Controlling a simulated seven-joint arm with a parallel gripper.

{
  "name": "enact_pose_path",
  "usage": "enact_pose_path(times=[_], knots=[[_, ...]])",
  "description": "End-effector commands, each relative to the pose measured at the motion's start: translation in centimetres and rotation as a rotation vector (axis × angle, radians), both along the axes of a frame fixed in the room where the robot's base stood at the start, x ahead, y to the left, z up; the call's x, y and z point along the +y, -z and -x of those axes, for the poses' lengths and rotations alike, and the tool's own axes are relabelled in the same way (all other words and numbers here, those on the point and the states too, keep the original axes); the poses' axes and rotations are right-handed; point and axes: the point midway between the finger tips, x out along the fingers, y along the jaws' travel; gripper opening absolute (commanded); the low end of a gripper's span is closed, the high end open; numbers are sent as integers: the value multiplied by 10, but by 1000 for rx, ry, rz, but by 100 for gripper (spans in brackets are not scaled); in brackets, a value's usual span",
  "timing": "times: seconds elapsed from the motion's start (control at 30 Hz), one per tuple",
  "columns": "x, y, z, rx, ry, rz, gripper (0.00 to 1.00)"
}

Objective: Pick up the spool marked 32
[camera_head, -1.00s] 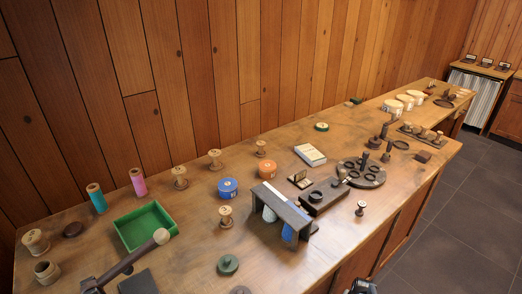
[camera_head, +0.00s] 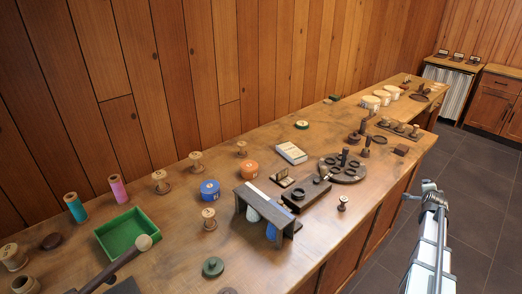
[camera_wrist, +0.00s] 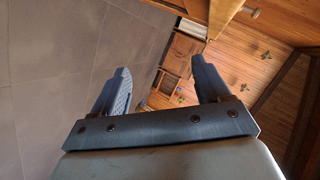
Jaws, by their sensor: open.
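Several pale wooden spools stand upright on the workbench in the head view. Three are in the back row: a left one (camera_head: 160,182), a middle one (camera_head: 196,162) and a right one (camera_head: 242,150). Another spool (camera_head: 209,220) stands left of the dark stand, and a small one (camera_head: 343,203) is near the front edge. Marks show on some tops, but I cannot read which is 32. My gripper (camera_wrist: 161,76) is open and empty in the wrist view, over grey floor with wooden furniture beyond. It is away from the spools.
A green tray (camera_head: 128,236) and a dark stand (camera_head: 264,207) sit on the workbench (camera_head: 300,262). A dark round rack (camera_head: 345,172) is farther right. Grey floor (camera_head: 480,170) lies beyond the front edge.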

Motion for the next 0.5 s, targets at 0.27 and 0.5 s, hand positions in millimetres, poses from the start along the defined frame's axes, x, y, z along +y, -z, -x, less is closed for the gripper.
enact_pose_path(times=[0.27,0.5], knots=[[-30,-108,-30,-280,112,-194,76],[59,-162,-83,-431,112,-669,76]])
